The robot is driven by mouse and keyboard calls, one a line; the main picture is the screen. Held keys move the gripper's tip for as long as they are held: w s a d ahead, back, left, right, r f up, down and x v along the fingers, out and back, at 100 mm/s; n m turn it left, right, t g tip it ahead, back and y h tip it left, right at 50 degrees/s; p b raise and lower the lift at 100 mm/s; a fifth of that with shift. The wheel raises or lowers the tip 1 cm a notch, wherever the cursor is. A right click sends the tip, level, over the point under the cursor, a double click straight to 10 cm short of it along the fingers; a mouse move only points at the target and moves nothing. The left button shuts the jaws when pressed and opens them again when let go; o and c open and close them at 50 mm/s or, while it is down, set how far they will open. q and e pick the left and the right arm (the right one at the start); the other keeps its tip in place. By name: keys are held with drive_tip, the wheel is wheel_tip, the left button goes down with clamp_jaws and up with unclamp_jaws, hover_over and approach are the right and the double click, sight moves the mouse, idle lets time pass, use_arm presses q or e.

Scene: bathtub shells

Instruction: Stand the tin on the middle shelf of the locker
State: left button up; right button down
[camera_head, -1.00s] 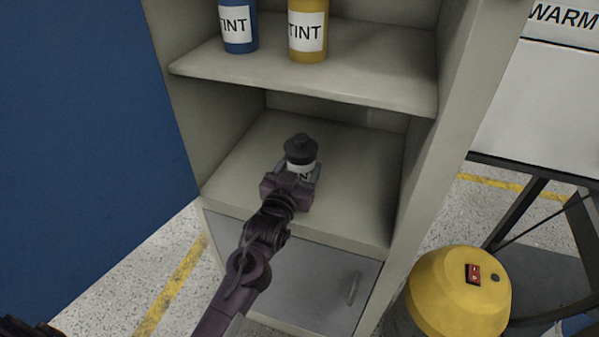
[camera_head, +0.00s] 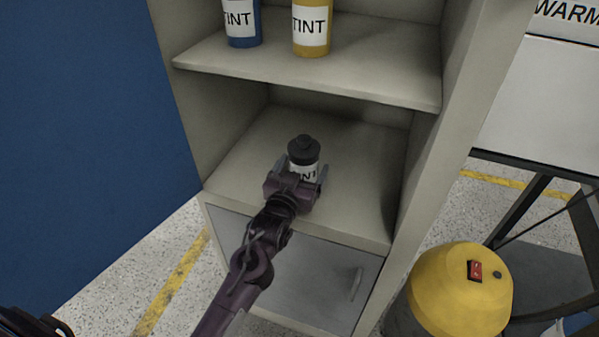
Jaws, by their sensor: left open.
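The tin (camera_head: 303,150) is a small dark-capped container with a white label, part of its lettering visible. It stands upright on the middle shelf (camera_head: 355,185) of the grey-beige locker (camera_head: 465,120). My left gripper (camera_head: 304,178) is open, with its fingers on either side of the tin's lower part. The gripper body hides the tin's base, and I cannot tell whether the fingers touch it. My right gripper is not in view.
A blue tint bottle (camera_head: 242,22) and a yellow one (camera_head: 312,28) stand on the shelf above. A grey door (camera_head: 310,275) closes the compartment below. A yellow-topped machine (camera_head: 460,290) stands at right. The shelf around the tin is clear.

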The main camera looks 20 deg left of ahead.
use_arm(q)
drive_tip(key=s+b, duration=0.1)
drive_tip(key=s, duration=1.1)
drive_tip(key=shift+a, duration=0.15)
drive_tip(key=s+a+f+m+g, duration=0.1)
drive_tip(key=s+f+g, duration=0.4)
drive_tip(key=s+g, duration=0.25)
drive_tip(key=s+a+f+m+g, duration=0.1)
drive_tip(key=s+f+g, duration=0.4)
drive_tip(key=s+g, duration=0.3)
wheel_tip(320, 180, down, 26)
drive_tip(key=s+f+p, duration=0.1)
drive_tip(key=s+p, duration=0.1)
drive_tip(key=s, duration=0.1)
drive_tip(key=s+a+f+g+p, duration=0.1)
drive_tip(key=s+a+f+p, duration=0.1)
drive_tip(key=s+f, duration=1.4)
drive_tip(key=s+a, duration=0.1)
drive_tip(key=s, duration=0.2)
drive_tip(key=shift+s+f+y, duration=0.15)
drive_tip(key=shift+s+y, duration=0.05)
drive_tip(key=shift+y, duration=0.1)
